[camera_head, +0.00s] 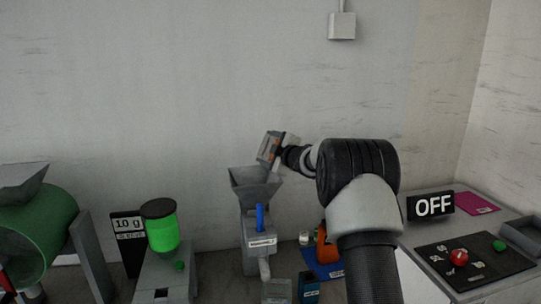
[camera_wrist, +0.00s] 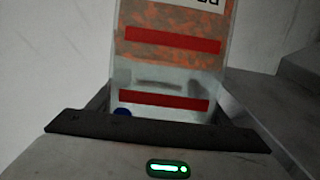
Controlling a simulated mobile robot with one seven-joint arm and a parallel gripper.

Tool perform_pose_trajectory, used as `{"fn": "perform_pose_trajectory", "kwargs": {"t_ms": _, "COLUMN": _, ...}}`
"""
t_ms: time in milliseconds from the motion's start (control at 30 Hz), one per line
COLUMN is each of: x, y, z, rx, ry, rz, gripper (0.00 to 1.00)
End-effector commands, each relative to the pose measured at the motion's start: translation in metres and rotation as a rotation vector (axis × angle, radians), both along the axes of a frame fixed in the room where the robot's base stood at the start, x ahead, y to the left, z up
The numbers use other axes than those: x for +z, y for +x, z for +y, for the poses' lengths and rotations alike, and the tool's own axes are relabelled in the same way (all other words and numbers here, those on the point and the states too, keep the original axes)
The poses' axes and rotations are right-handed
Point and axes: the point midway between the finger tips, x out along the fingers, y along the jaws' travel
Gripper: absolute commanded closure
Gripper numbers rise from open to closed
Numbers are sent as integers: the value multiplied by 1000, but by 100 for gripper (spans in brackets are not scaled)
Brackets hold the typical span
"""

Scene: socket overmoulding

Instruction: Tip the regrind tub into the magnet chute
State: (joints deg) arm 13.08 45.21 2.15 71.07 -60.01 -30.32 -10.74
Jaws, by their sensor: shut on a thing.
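The regrind tub (camera_head: 266,147) is held tilted above the grey funnel of the magnet chute (camera_head: 255,186), near its back right rim. In the wrist view the tub (camera_wrist: 165,72) is clear-walled, with orange granules in its upper part in the picture, two red bands and a white label. My gripper (camera_head: 280,152) is shut on the tub, and its end also shows in the wrist view (camera_wrist: 160,115). The funnel's inside is mostly hidden.
Left of the chute stand a green-filled jar (camera_head: 162,228) on a grey unit, a "10 g" sign (camera_head: 128,224) and a green drum (camera_head: 38,235).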

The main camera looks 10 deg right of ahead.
Motion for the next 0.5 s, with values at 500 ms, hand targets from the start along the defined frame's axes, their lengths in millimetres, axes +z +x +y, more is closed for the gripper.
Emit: {"fn": "perform_pose_trajectory", "kwargs": {"t_ms": 500, "x": -8, "y": -8, "z": 23, "rx": 13, "ry": -88, "rz": -43, "gripper": 81}}
